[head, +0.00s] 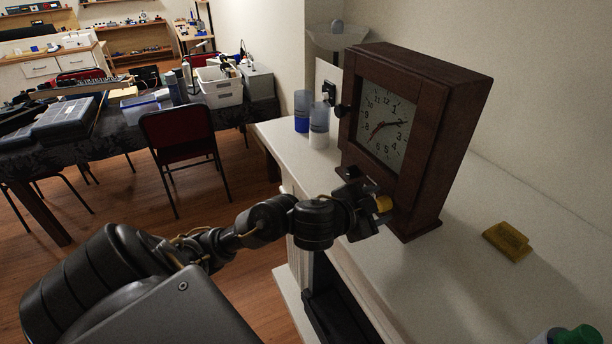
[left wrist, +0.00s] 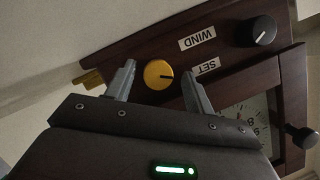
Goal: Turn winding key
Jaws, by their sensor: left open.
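A brown wooden clock (head: 457,100) stands upright on a white counter. Its lower front carries a yellow knob (left wrist: 158,76) with a dark pointer line and a black knob (left wrist: 262,31), beside labels reading WIND (left wrist: 197,38) and SET (left wrist: 207,66), upside down in the left wrist view. I cannot tell which label belongs to which knob. My left gripper (head: 372,200) is at the clock's lower front, open, with one finger on each side of the yellow knob (head: 384,203). Contact is not clear. My right gripper is not in view.
A small black door knob (head: 342,111) sticks out from the clock's front. A yellow block (head: 508,241) lies on the counter to the right, and a green-topped item (head: 583,336) is in the lower right corner.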

